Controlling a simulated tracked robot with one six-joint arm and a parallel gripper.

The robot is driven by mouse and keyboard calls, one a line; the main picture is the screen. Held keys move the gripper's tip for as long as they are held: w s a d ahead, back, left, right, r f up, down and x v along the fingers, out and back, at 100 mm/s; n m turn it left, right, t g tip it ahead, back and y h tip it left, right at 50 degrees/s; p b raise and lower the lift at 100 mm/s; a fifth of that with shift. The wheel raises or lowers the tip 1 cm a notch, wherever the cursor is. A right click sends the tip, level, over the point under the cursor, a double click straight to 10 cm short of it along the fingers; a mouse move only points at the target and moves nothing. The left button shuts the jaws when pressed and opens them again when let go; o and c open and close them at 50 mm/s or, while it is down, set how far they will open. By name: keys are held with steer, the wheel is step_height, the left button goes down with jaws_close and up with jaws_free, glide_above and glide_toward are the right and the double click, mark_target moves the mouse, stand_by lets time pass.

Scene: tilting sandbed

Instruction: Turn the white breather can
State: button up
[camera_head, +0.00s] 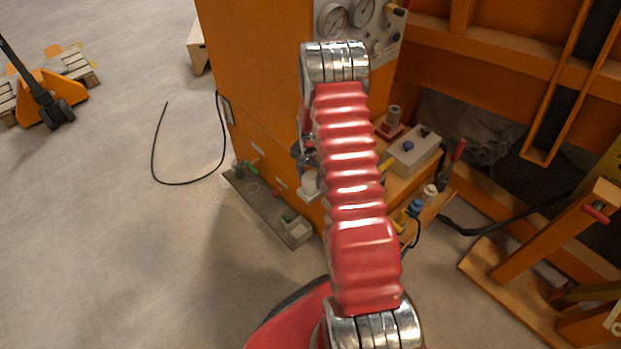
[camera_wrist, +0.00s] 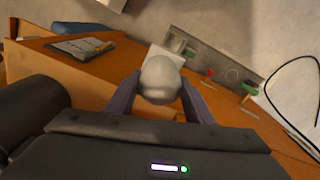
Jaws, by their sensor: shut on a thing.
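The white breather can (camera_wrist: 160,76) is a pale rounded cap in the middle of the wrist view. It sits between the two dark fingers of my gripper (camera_wrist: 160,92), which is shut on it, one finger on each side. In the head view the white can (camera_head: 309,183) shows low on the side of the orange cabinet, just left of my red arm. My gripper is mostly hidden behind the arm there. The can's base and any markings on it cannot be made out.
The orange cabinet (camera_head: 258,110) carries gauges at its top. A grey tray (camera_head: 262,205) with small parts lies at its foot. A grey box (camera_head: 414,150) and several bottles stand on a ledge to the right. A black cable (camera_head: 153,150) loops over open floor at left.

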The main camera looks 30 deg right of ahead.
steer(key=shift+w+n, duration=0.1)
steer(key=shift+n, duration=1.7)
steer(key=o, duration=1.1)
steer(key=shift+r, duration=0.1)
step_height(320, 180, up, 14)
steer(key=shift+f, duration=0.2)
